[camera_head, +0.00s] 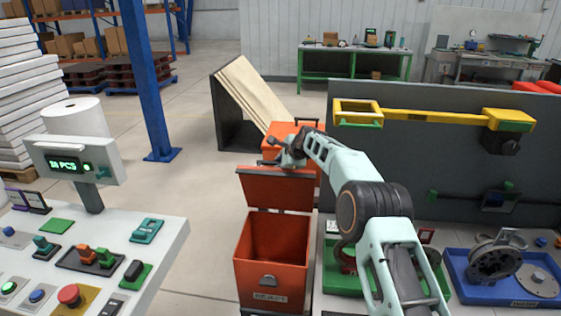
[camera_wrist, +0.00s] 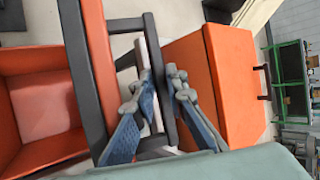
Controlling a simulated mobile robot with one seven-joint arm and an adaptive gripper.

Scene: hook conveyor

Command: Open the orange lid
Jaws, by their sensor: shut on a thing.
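The orange lid (camera_head: 277,190) stands raised, roughly upright, at the back of the open orange bin (camera_head: 270,295) marked REJECT. The bin's inside is visible. My gripper (camera_head: 288,158) is at the lid's top edge, with the arm reaching in from the right. In the wrist view the lid (camera_wrist: 88,50) has a dark handle (camera_wrist: 167,95), and my gripper (camera_wrist: 160,85) is shut on it, one blue-padded finger on each side. In the head view the gripper hides part of the handle. The bin's inside (camera_wrist: 42,105) shows left of the lid in the wrist view.
A second orange box (camera_head: 279,130) stands close behind the lid. A control desk (camera_head: 150,245) is on the left. A grey panel (camera_head: 450,150) with a yellow bar and trays (camera_head: 458,285) are on the right. Open floor lies between desk and bin.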

